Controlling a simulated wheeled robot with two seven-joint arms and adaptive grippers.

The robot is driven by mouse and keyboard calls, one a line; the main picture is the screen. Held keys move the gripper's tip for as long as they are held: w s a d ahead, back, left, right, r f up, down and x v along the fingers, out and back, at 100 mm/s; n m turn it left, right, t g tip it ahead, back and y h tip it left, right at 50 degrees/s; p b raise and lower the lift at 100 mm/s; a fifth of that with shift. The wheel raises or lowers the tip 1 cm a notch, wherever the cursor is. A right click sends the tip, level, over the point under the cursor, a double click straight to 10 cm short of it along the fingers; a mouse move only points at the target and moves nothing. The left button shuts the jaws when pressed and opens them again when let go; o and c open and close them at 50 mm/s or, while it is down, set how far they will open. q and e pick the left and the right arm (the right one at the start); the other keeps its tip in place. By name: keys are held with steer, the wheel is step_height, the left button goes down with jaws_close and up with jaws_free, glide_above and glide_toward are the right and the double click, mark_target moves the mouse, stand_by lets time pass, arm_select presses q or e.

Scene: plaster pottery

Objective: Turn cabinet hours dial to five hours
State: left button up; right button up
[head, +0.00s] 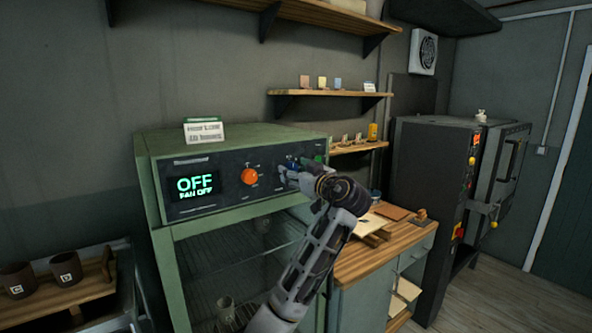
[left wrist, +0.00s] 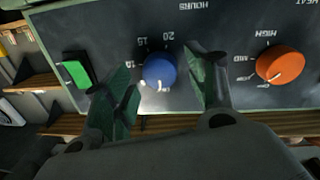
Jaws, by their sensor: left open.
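The green cabinet (head: 240,150) has a dark control panel. Its display (head: 196,184) reads OFF and FAN OFF. The blue hours dial (left wrist: 160,70) sits under the HOURS label, with a pale mark at its lower edge in the left wrist view; in the head view only a bit of blue (head: 293,162) shows past my gripper. My left gripper (left wrist: 164,66) is open, one finger on each side of the blue dial; I cannot tell whether either touches it. It also shows at the panel in the head view (head: 287,178). My right gripper is not in view.
An orange heat knob (left wrist: 281,65) and a green switch (left wrist: 76,71) flank the blue dial, close to my fingers. A small sign (head: 204,131) stands on the cabinet. A wooden worktop (head: 385,240) and a dark kiln (head: 435,180) stand to the right.

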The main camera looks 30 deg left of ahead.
arm_select(q)
steer(key=shift+c, duration=0.4)
steer(key=c, duration=1)
steer(key=shift+m, duration=0.4)
steer(key=shift+w+m+p, duration=0.1)
steer(key=shift+m+p, duration=0.2)
steer(key=shift+m, duration=0.7)
steer(key=shift+r+m+p, duration=0.1)
steer(key=shift+m+p, duration=0.3)
steer(key=shift+m, duration=0.7)
steer(key=shift+m+g+p, duration=0.5)
steer(key=shift+m+p, duration=0.85)
steer(key=shift+m, duration=1.05)
